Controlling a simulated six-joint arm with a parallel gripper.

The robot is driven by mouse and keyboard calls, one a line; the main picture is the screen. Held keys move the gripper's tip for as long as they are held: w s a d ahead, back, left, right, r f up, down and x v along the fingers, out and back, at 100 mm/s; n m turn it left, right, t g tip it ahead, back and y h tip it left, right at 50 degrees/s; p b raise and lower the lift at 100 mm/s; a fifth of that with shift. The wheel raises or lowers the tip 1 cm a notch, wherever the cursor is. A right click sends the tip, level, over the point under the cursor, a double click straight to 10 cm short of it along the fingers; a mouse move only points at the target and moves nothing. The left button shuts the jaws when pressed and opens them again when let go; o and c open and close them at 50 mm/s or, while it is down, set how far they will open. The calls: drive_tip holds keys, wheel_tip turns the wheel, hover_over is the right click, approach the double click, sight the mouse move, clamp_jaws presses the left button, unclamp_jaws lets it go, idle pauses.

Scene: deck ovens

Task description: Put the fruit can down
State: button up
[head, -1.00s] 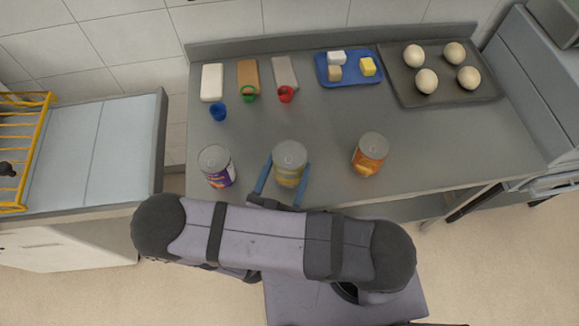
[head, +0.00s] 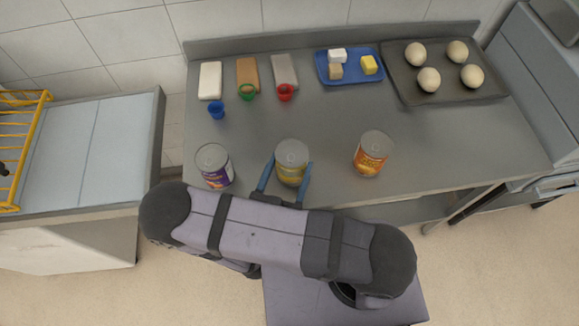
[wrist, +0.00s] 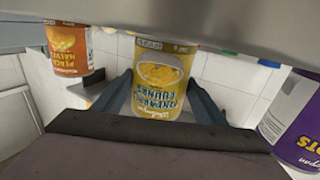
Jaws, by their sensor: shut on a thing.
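The fruit can (head: 291,165), with a yellow label and a grey lid, is upright near the front edge of the steel table. My gripper (head: 289,172) is shut on it, one blue finger on each side. In the wrist view the can (wrist: 160,85) shows a pineapple chunks label between the two fingers. Whether its base touches the table is hard to tell.
A purple-labelled can (head: 214,166) stands to the left and an orange peach can (head: 371,153) to the right. Behind are several small cups, blocks, a blue tray (head: 347,82) and a dark tray (head: 405,92) with dough balls. The table between is clear.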

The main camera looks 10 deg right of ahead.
drive_tip(key=shift+f, duration=0.1)
drive_tip(key=o, duration=1.6)
drive_tip(key=shift+f, duration=0.1)
drive_tip(key=v, duration=0.5)
drive_tip(key=shift+s+a, duration=0.1)
drive_tip(key=shift+a, duration=0.4)
drive_tip(key=shift+o, duration=0.3)
drive_tip(key=shift+v, duration=0.9)
